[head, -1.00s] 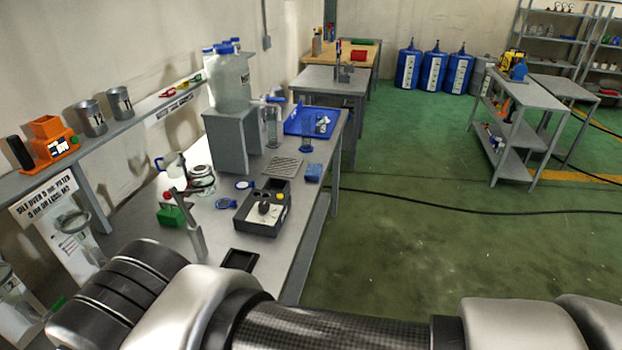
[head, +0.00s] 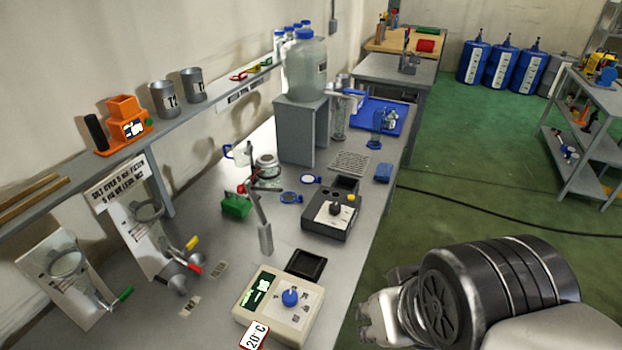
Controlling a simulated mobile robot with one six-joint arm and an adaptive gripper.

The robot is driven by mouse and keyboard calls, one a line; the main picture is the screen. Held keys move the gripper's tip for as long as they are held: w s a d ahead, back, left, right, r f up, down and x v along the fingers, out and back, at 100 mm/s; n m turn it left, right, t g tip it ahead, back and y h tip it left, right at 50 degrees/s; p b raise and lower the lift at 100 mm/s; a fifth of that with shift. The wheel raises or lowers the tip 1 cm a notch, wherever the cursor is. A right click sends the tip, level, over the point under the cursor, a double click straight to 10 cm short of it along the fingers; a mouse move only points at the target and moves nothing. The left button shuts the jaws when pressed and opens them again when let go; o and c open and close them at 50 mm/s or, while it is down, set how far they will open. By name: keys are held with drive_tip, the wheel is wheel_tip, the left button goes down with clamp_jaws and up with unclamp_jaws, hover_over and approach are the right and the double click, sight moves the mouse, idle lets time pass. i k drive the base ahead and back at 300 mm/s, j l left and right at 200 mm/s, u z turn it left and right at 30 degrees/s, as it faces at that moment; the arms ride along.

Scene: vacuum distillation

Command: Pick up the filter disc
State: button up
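Two small round pieces lie on the grey bench in the head view. One is a pale disc with a blue rim (head: 311,180); the other is a blue ring-like disc (head: 290,197) just in front of it. I cannot tell for sure which is the filter disc. My arm reaches in from the lower right. The pale metal end that seems to be my gripper (head: 368,318) is beside the bench's right edge, well short of both discs. Its fingers are too small and partly hidden to tell open from shut. I see nothing held.
A black control box (head: 331,218) stands right of the discs. A beige heater box (head: 278,305) is in front. A green-based stand (head: 237,205) is at left. A large jug (head: 305,72) tops a grey box behind. A blue tray (head: 378,108) lies farther back.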

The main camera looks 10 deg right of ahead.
sight(307, 178)
drive_tip(key=i+l+u, duration=0.1)
drive_tip(key=i+l, duration=0.2)
drive_tip(key=i+l+u, duration=0.1)
drive_tip(key=i+l, duration=0.15)
drive_tip(key=i+l+u, duration=0.25)
drive_tip(key=i+l, duration=0.25)
drive_tip(key=l, duration=0.2)
drive_tip(key=i+l+u, duration=0.1)
drive_tip(key=l, duration=0.25)
drive_tip(key=i+l+u, duration=0.1)
drive_tip(key=i+l, duration=0.2)
drive_tip(key=i+l+u, duration=0.1)
drive_tip(key=l, duration=0.4)
drive_tip(key=i+l+u, duration=0.15)
drive_tip(key=i+l, duration=0.15)
drive_tip(key=l, duration=0.15)
